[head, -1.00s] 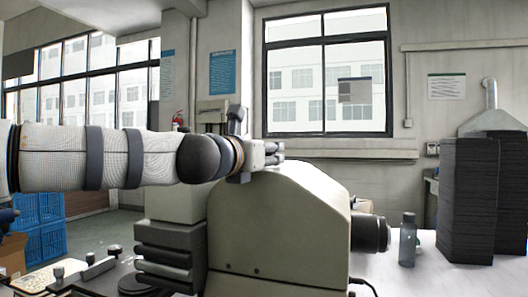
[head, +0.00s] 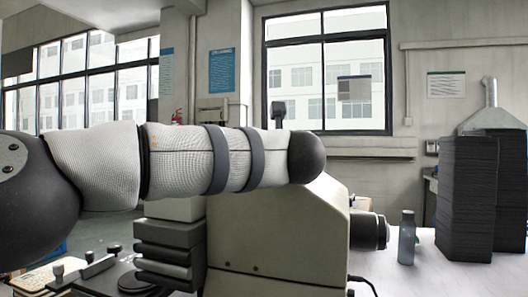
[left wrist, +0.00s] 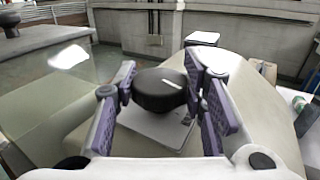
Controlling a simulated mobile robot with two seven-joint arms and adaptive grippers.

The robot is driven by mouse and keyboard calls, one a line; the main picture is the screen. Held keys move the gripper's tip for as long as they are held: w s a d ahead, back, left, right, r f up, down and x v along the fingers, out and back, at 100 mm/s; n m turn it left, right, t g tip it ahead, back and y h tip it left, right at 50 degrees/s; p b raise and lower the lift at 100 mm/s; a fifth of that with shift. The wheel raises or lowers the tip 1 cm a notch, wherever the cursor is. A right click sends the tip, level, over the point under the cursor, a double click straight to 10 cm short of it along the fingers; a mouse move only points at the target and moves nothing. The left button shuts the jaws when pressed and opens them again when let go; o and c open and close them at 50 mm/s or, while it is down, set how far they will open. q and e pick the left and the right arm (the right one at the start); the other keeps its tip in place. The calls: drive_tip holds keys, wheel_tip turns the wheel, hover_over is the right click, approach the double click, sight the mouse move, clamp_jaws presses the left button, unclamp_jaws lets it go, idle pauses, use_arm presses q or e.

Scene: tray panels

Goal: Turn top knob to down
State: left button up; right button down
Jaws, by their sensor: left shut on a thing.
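The knob (left wrist: 155,95) is a round black disc with a white line on its top, seen in the left wrist view. It sits over a pale plate (left wrist: 160,128) on the beige machine (head: 275,240). The white line lies on the right half of the knob's top, slanting slightly down to the right. My left gripper (left wrist: 161,84) has its purple-padded fingers on both sides of the knob and is shut on it. In the head view my left arm hides the knob and the gripper. My right gripper is in neither view.
A dark grey bottle (head: 407,238) and tall stacks of black trays (head: 466,200) stand on the white table (head: 420,277) to the right. A black cylinder (head: 368,231) juts from the machine's right side. Stacked dark blocks (head: 168,255) stand at its left.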

use_arm(q)
drive_tip(key=shift+f, duration=0.1)
idle(0.4)
drive_tip(key=o, duration=1.2)
drive_tip(key=shift+w, duration=0.15)
drive_tip(key=shift+c, duration=0.2)
drive_tip(key=s+d, duration=0.2)
drive_tip(key=s, duration=1)
drive_tip(key=shift+d, duration=0.2)
drive_tip(key=shift+w, duration=0.1)
